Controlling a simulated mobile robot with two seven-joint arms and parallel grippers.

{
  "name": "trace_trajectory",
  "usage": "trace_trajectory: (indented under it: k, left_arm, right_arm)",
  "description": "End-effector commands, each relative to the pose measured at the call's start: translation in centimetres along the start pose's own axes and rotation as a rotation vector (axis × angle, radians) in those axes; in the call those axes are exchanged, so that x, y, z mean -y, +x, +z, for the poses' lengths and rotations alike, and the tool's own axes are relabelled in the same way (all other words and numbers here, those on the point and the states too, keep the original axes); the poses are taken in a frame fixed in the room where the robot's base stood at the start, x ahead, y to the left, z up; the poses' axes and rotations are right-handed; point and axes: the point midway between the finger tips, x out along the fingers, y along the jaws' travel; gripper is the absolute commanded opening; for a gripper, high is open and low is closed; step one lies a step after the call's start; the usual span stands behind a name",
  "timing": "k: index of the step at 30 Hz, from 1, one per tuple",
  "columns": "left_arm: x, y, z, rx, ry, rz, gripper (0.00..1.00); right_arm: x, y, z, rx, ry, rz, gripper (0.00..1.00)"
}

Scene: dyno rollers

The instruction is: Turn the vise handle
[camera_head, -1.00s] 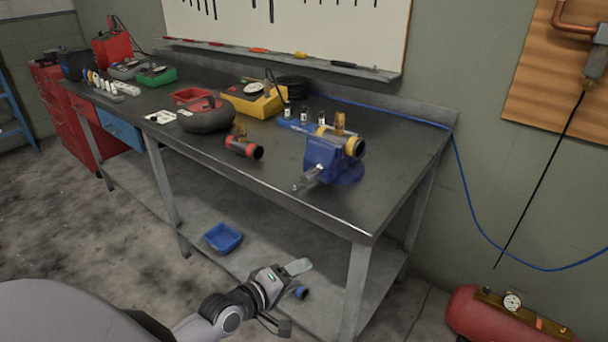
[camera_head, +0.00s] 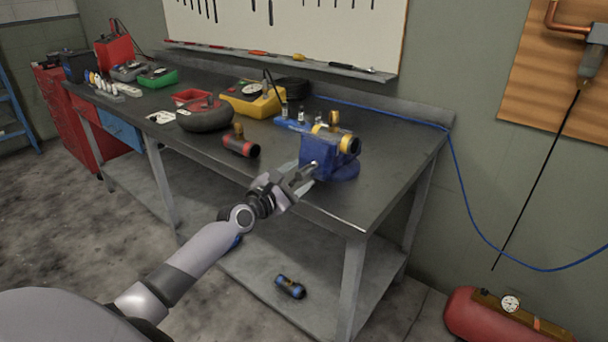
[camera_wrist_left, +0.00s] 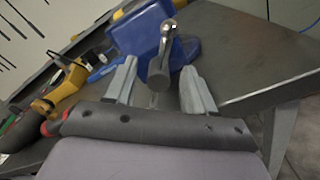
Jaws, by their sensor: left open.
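The blue vise (camera_head: 322,158) stands on the workbench near its front right corner, with a yellow-ringed fitting (camera_head: 348,145) at its jaws. In the left wrist view the vise (camera_wrist_left: 182,55) is just ahead. Its metal handle (camera_wrist_left: 161,56) reaches toward me and lies between the two fingers, with space visible on both sides. My left gripper (camera_head: 300,180) is open at the front of the vise; it also shows in the left wrist view (camera_wrist_left: 160,78). In the head view the gripper mostly hides the handle. My right gripper is not in view.
The workbench (camera_head: 390,165) carries a red-ended fitting (camera_head: 240,147), a dark round tool (camera_head: 205,118) and a yellow meter (camera_head: 252,99) left of the vise. A blue hose (camera_head: 400,117) runs along the back. The benchtop right of the vise is clear.

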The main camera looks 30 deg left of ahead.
Motion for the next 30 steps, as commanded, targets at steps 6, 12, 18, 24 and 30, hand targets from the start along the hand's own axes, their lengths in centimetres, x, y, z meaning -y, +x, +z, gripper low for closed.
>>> trace_trajectory:
  k: [6, 12, 18, 24, 30]
  left_arm:
    - [0.1, 2.0, -0.1, 0.000, 0.001, 0.000, 0.54]
    - [0.0, 2.7, -0.1, -0.001, 0.001, -0.001, 0.54]
    - [0.0, 2.7, 0.0, -0.001, 0.002, -0.001, 0.54]
    - [0.0, 2.7, 0.0, -0.001, 0.002, -0.001, 0.06]
    - [0.0, 2.7, 0.0, -0.001, 0.006, -0.001, 0.03]
  right_arm:
    - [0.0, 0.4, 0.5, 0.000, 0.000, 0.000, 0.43]
    - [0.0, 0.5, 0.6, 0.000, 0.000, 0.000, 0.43]
    - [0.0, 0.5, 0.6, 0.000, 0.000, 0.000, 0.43]
    - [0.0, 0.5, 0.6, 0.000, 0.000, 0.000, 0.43]
    - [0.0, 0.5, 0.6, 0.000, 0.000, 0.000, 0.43]
